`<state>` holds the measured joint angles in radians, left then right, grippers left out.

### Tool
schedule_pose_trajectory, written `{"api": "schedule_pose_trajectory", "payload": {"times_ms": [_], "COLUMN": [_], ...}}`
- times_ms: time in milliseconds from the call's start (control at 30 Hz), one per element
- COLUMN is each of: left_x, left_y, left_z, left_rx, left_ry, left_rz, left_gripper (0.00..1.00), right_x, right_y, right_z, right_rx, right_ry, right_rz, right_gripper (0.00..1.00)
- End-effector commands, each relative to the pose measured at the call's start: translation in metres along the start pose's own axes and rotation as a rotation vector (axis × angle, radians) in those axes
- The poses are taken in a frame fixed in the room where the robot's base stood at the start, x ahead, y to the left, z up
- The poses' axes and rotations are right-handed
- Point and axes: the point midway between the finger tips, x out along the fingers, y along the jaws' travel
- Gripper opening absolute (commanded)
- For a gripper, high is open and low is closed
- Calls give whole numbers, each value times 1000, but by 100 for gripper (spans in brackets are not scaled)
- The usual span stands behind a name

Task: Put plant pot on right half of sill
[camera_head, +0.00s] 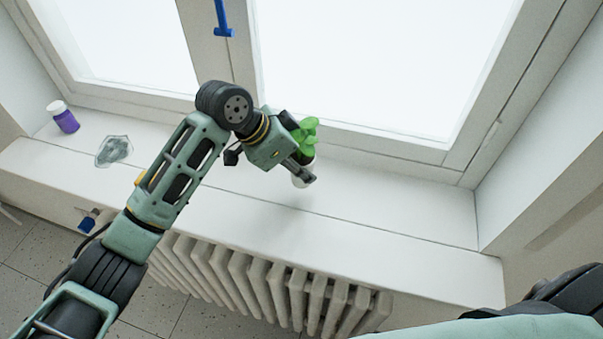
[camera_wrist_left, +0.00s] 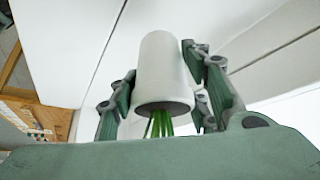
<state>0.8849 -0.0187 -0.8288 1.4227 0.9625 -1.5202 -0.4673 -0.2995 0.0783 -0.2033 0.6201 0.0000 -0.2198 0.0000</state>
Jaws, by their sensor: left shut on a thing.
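The plant pot is small and white (camera_head: 299,181) with green leaves (camera_head: 308,133) above it. It shows near the middle of the window sill (camera_head: 400,205), a little right of centre. My left gripper (camera_head: 303,172) is shut on the pot, with leaves showing behind the wrist. In the left wrist view the white pot (camera_wrist_left: 163,70) sits between the two fingers, appearing upside down with green stems (camera_wrist_left: 159,124) below its rim. I cannot tell whether its base touches the sill. My right gripper is out of view.
A purple bottle with a white cap (camera_head: 64,117) and a grey translucent, flat-looking thing (camera_head: 114,150) are on the sill's left end. The sill's right end is bare up to the side wall (camera_head: 550,130). A radiator (camera_head: 255,283) is below. A blue window handle (camera_head: 222,20) hangs above.

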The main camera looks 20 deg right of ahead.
Motion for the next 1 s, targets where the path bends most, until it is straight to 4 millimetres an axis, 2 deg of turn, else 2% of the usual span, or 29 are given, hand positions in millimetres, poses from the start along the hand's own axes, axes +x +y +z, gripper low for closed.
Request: {"api": "schedule_pose_trajectory", "payload": {"times_ms": [133,300,667,700,900,1000], "left_x": [16,31,35,35,35,35], "left_y": [1,0,0,0,0,0], "left_z": [11,20,23,24,24,24], "left_rx": [-4,-1,-1,-1,-1,-2], "left_ry": [-3,0,0,-2,-2,-2], "left_rz": [3,1,1,1,1,1], "left_gripper": [6,6,6,44,62,63], "right_x": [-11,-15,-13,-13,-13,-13], "right_y": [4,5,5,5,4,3], "right_z": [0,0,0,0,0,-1], "right_rx": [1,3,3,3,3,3], "right_ry": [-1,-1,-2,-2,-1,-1], "right_rz": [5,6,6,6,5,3], "right_gripper": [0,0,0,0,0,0]}}
